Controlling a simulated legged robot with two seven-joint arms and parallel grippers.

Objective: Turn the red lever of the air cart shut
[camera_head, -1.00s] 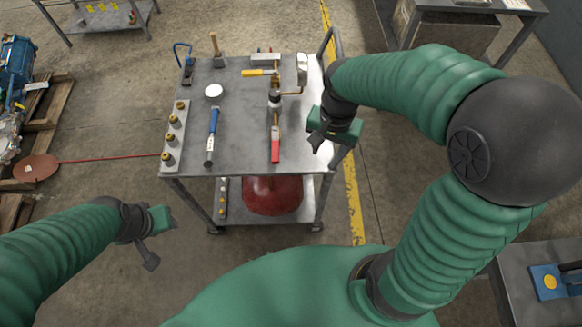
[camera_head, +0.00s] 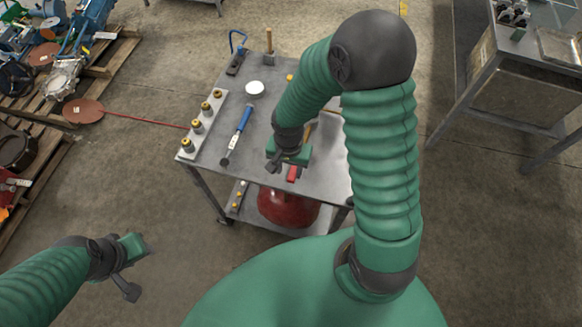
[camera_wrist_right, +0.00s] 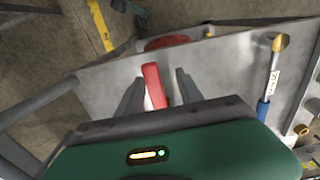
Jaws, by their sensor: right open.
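The air cart has a grey metal top (camera_head: 255,110) with a red tank (camera_head: 287,208) on its lower shelf. The red lever (camera_head: 292,173) shows just beside my right gripper (camera_head: 279,164) in the head view; the arm hides its yellow end and fittings. In the right wrist view the red lever (camera_wrist_right: 153,86) stands between the two dark fingers of my right gripper (camera_wrist_right: 157,82), with a gap on each side. The right gripper is open. My left gripper (camera_head: 137,268) hangs in free space left of the cart, away from it; its finger gap is unclear.
On the cart top are a blue-handled tool (camera_head: 240,127), a white round piece (camera_head: 255,88) and a strip of brass fittings (camera_head: 201,125). A thin red rod runs left to a brown disc (camera_head: 83,111). A metal workbench (camera_head: 490,110) stands at the right.

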